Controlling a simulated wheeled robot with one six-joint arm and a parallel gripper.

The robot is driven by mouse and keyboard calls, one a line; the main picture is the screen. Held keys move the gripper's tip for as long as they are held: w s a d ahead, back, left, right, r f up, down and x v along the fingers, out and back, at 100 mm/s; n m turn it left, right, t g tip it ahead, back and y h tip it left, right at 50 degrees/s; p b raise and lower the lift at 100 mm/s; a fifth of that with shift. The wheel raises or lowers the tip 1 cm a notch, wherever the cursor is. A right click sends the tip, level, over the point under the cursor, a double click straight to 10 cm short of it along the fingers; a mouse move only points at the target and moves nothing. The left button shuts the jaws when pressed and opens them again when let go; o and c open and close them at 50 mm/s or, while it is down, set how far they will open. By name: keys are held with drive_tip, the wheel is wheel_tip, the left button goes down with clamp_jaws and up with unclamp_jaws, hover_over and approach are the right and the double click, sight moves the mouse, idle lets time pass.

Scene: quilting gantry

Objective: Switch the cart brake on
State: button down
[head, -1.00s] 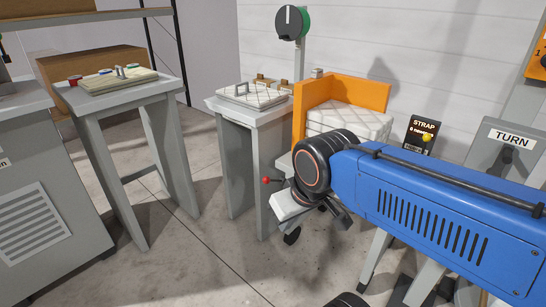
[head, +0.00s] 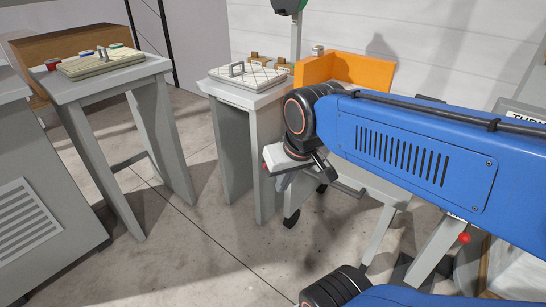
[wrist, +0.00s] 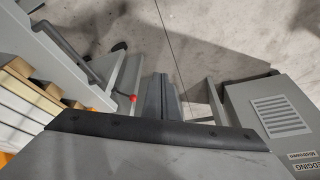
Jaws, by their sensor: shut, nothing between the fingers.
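The cart (head: 375,188) stands on casters under my arm, with an orange-walled bin on it. Its brake appears to be the lever with a small red ball knob. In the head view only a bit of the red knob (head: 266,168) shows, at the left edge of my gripper (head: 284,181); the rest is hidden. In the wrist view the red knob (wrist: 133,98) is just left of my shut, empty fingers (wrist: 161,97). I cannot tell whether they touch, or how the lever is set.
A grey table (head: 240,94) with a quilted pad stands left of the cart. Another table (head: 100,88) and a grey cabinet (head: 45,195) are farther left. A second red knob (head: 464,238) shows at lower right. Floor (head: 190,240) between them is clear.

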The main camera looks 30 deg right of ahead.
drive_tip(key=w+d+f+m+g, duration=0.1)
drive_tip(key=w+d+m, duration=0.5)
drive_tip(key=w, duration=0.7)
drive_tip(key=w+d+f+m+g, duration=0.1)
drive_tip(key=w+d+m+g, duration=0.1)
drive_tip(key=w+d+m, duration=0.4)
drive_tip(key=w+d, duration=0.4)
drive_tip(key=w, duration=0.3)
drive_tip(key=shift+w, duration=0.4)
drive_tip(key=shift+w+a+f, duration=0.15)
drive_tip(key=shift+a+f, duration=0.2)
drive_tip(key=shift+f, duration=1.9)
drive_tip(key=shift+w+a+f, duration=0.1)
drive_tip(key=shift+a+f, duration=0.25)
drive_tip(key=shift+f, duration=1.85)
drive_tip(key=shift+w+a+f, duration=0.15)
drive_tip(key=shift+a+f, duration=0.2)
drive_tip(key=shift+f, duration=1.9)
drive_tip(key=shift+a+f, duration=0.1)
